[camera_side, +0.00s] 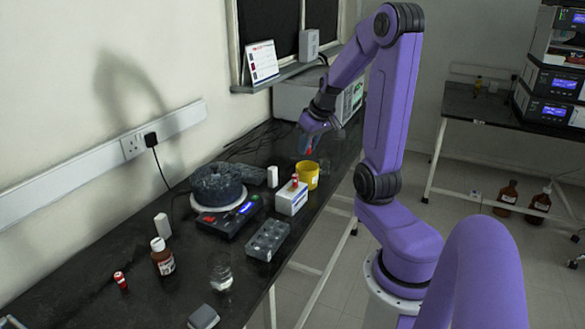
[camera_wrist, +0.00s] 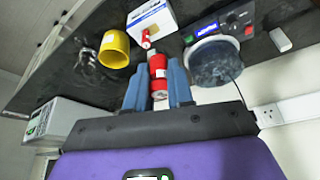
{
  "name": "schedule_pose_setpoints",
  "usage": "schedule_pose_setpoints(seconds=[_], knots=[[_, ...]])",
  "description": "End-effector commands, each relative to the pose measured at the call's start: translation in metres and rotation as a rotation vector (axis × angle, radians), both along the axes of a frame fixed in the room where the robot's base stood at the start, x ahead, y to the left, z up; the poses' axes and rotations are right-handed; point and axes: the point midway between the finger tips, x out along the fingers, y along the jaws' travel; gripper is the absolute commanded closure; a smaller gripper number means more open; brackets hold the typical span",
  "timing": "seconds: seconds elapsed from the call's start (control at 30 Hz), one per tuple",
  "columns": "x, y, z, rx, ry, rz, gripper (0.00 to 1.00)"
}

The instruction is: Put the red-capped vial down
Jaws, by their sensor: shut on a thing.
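My gripper (camera_wrist: 158,84) is shut on a red vial (camera_wrist: 158,72) with a pale band, which stands between the two blue fingers in the wrist view. In the side view my gripper (camera_side: 307,142) is over the far part of the dark bench, and a bit of red (camera_side: 309,152) shows at its tips. The gap between vial and bench cannot be told. A second red-capped vial (camera_side: 295,181) is at the white box (camera_side: 291,199); it also shows in the wrist view (camera_wrist: 146,40). A third red-capped vial (camera_side: 121,280) stands at the near left.
A yellow container (camera_side: 308,175) stands close to the white box. Glassware (camera_wrist: 87,62) is beside the yellow container.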

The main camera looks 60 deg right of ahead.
Motion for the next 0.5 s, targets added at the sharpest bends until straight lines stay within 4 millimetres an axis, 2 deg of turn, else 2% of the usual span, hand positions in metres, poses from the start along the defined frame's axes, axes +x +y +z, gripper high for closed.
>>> schedule_pose_setpoints(seconds=[0.37, 0.5], knots=[[0.044, -0.036, -0.027, 0.001, 0.002, 0.001, 1.00], [0.055, -0.045, -0.046, 0.003, 0.003, 0.002, 1.00]])
